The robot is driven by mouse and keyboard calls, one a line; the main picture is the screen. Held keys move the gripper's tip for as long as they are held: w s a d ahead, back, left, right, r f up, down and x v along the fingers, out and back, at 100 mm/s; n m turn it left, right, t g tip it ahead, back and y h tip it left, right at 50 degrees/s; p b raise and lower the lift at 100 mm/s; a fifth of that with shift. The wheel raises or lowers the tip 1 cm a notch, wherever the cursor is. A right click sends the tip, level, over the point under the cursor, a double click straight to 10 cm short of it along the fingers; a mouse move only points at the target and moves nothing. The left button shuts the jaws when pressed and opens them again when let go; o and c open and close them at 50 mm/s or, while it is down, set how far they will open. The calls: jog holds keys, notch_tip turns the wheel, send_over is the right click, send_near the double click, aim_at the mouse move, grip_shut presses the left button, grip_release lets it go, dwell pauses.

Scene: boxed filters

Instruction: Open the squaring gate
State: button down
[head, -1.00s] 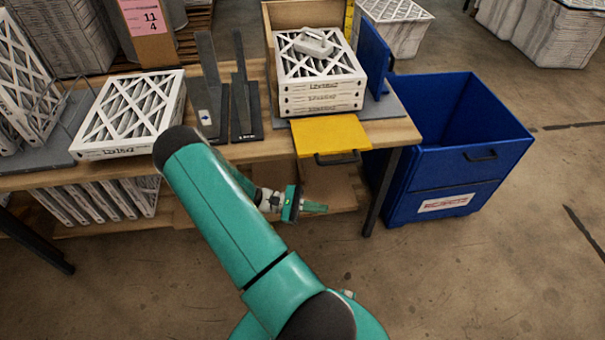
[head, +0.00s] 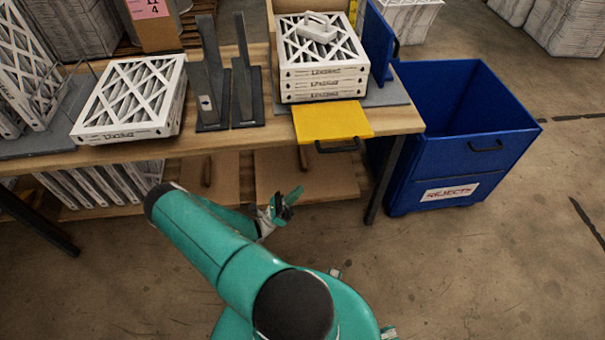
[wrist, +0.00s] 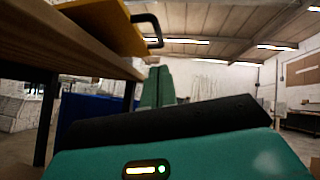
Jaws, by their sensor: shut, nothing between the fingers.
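A yellow panel (head: 332,121) with a black handle (head: 337,146) lies flat in front of the filter stack and juts past the table's front edge. A blue panel (head: 377,42) with a dark handle stands upright at the stack's right side. No label shows which is the squaring gate. My gripper (head: 291,196) is shut and empty, below and in front of the table, clear of both panels. In the wrist view its green fingers (wrist: 157,88) point away, and the yellow panel (wrist: 108,22) with its handle (wrist: 152,30) hangs overhead to the left.
The stack of filters (head: 324,84) bears a small pale object (head: 316,28). A single filter (head: 131,97) and dark upright brackets (head: 228,85) are on the table (head: 190,143). A blue reject bin (head: 445,165) stands at the right. The floor in front is open.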

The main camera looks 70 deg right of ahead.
aim_at(318, 144)
jog(key=w+r+x, duration=0.1)
jog(key=w+x, duration=0.1)
jog(key=x, duration=1)
jog(key=shift+r, duration=0.45)
jog(key=shift+s+a, duration=0.1)
jog(key=shift+s, duration=0.05)
jog(key=shift+r, duration=0.1)
jog(key=r+n+t, duration=0.1)
jog(key=r+n, duration=0.1)
jog(key=r+n+t+h, duration=0.1)
jog(key=r+n+t, duration=0.1)
jog(key=r+n+t+h, duration=0.1)
jog(key=r, duration=0.1)
jog(key=shift+w+d+r+n+t, duration=0.2)
jog(key=shift+w+d+n+t, duration=0.05)
jog(key=shift+n+t, duration=0.15)
jog(key=shift+d+r+n+t, duration=0.15)
jog(key=shift+r+n+t, duration=0.25)
jog(key=shift+r, duration=0.05)
